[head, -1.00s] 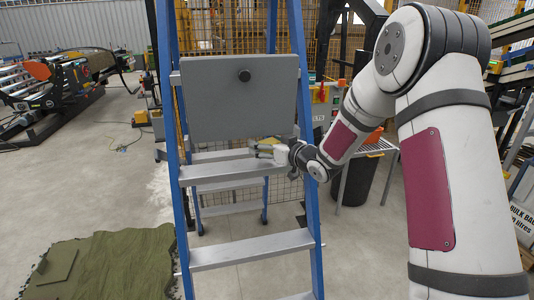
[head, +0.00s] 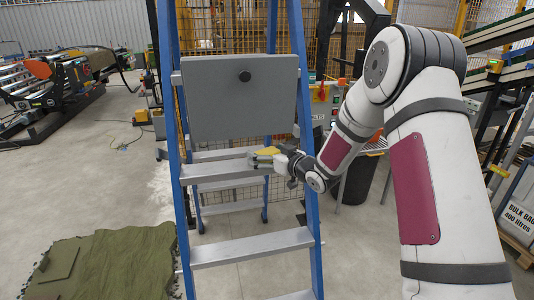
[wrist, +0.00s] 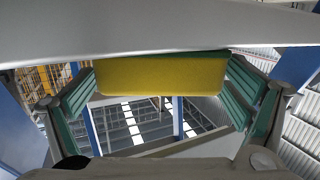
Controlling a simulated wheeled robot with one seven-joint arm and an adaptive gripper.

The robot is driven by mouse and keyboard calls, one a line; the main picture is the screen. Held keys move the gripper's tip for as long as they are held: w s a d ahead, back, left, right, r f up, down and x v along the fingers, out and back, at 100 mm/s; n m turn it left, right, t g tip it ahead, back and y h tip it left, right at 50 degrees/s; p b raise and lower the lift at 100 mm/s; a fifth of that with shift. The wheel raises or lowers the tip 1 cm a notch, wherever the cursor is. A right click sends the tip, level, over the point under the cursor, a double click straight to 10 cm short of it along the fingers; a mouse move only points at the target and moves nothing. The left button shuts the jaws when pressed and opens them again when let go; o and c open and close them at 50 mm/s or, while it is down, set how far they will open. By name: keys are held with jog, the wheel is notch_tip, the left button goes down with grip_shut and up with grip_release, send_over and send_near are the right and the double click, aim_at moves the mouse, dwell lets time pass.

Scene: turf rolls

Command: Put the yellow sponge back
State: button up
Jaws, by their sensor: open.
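The yellow sponge (wrist: 160,76) shows its yellow face and a thin dark green layer in the wrist view, between my gripper's fingertips. In the head view it is a small yellow patch (head: 268,151) at my fingers. My gripper (head: 262,160) is open, at the right part of a blue ladder's upper grey step (head: 222,171). In the wrist view its green-padded fingers stand on both sides of the sponge, close to its ends. A pale grey edge crosses the top of that view, just beyond the sponge. I cannot tell whether the sponge rests fully on the step.
A grey panel (head: 240,98) hangs between the ladder rails above the step. A lower step (head: 252,247) is bare. A green turf piece (head: 105,262) lies on the floor at left. A dark bin (head: 357,178) and a conveyor (head: 505,75) stand to the right.

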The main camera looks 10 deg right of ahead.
jog(key=shift+r, duration=0.15)
jog(key=v, duration=1.2)
jog(key=s+d+r+m+g+h, duration=0.2)
jog(key=s+r+m+g+h, duration=0.15)
jog(key=s+r+h, duration=0.5)
jog(key=s+a+r+g+y, duration=0.1)
jog(key=s+a+g, duration=0.2)
jog(key=s, duration=1)
jog(key=s+a+r+g+y, duration=0.1)
jog(key=s+a+g, duration=0.2)
jog(key=s, duration=1.1)
jog(key=shift+a+r+m, duration=0.25)
jog(key=shift+m, duration=0.2)
jog(key=shift+y, duration=0.25)
